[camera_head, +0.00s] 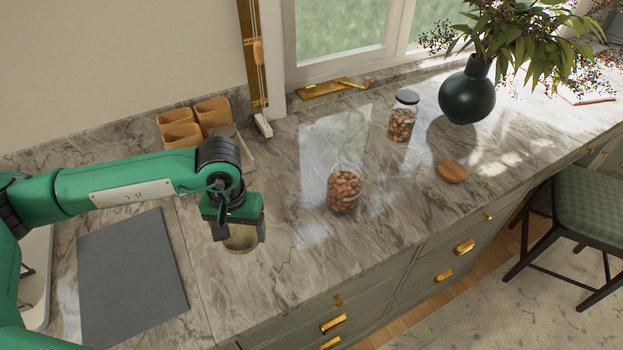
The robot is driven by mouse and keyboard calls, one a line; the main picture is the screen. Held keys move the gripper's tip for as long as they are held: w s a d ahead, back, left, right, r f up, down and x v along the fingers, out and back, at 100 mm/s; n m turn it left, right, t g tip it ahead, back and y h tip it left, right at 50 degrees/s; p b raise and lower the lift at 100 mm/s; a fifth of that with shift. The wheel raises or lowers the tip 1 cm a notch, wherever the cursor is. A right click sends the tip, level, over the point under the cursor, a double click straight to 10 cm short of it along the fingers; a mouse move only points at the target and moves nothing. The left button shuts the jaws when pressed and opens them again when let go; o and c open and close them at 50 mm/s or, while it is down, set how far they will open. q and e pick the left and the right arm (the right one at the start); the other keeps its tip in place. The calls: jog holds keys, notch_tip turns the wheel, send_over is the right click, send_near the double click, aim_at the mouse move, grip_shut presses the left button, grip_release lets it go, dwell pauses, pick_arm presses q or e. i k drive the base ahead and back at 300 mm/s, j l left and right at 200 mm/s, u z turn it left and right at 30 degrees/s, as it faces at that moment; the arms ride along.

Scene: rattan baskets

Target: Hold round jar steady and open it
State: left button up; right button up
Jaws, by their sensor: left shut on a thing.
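A round glass jar (344,190) of brown nuts stands upright near the middle of the counter, with no lid visible on it. A second nut jar (403,116) with a dark lid stands behind it to the right. A round wooden lid (452,171) lies flat on the counter to the right. My left gripper (240,232) points down, left of the open jar and apart from it. It is shut on a round tan object (241,242), partly hidden by the fingers; I cannot tell if it is a lid. My right gripper is out of view.
The marble counter (290,280) is clear in front of the open jar. Several tan containers (182,136) stand at the back left. A grey mat (130,275) lies front left. A dark vase (467,93) with leaves stands back right.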

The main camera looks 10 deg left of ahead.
aim_at(345, 184)
jog(key=l, duration=0.75)
jog(key=i+l, duration=0.15)
jog(key=l, duration=0.65)
jog(key=i+l, duration=0.1)
jog(key=i, duration=0.8)
